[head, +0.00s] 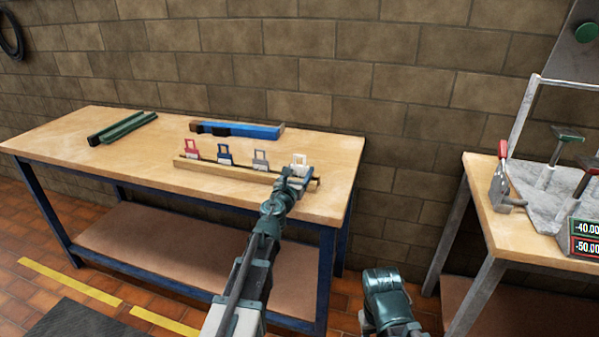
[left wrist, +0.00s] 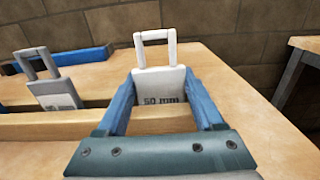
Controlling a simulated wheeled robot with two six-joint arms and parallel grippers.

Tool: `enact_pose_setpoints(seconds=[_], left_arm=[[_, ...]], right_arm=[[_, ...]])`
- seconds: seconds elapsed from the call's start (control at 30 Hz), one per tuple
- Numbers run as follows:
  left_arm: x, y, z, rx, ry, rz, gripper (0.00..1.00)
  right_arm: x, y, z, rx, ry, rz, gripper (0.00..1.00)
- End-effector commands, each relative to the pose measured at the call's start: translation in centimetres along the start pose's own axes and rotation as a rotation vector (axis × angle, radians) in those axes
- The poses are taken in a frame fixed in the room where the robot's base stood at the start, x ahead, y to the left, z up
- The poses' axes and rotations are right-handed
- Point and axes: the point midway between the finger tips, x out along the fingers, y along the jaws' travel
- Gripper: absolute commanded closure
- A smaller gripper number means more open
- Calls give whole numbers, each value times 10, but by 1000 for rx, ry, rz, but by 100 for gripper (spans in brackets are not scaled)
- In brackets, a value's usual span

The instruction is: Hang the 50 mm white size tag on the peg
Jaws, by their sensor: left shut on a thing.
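The white size tag (head: 299,159) has an open loop handle on top and stands at the right end of a wooden rack. It also shows in the left wrist view, marked "50 mm" (left wrist: 160,80). My left gripper (head: 296,174) is shut on its body, with a blue finger on each side. The tag is upright at the wooden rail; I cannot tell whether its lower edge still rests in the rack. I cannot make out with certainty which part is the peg.
The rack (head: 215,169) also holds a red tag (head: 192,148), a blue tag (head: 225,155) and a grey tag (head: 260,160). A blue tool (head: 240,130) lies behind, a green one (head: 122,128) at left. A second table (head: 490,215) at right carries a red-handled clamp (head: 502,170) and metal fixtures.

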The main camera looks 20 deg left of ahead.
Motion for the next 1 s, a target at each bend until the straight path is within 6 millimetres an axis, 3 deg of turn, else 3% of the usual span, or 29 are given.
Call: enact_pose_setpoints(seconds=[0.8,1.0], left_arm=[[0,0,60,0,0,0,87],[0,0,60,0,0,0,87]], right_arm=[[-59,6,4,0,0,0,50],[-59,6,4,0,0,0,50]])
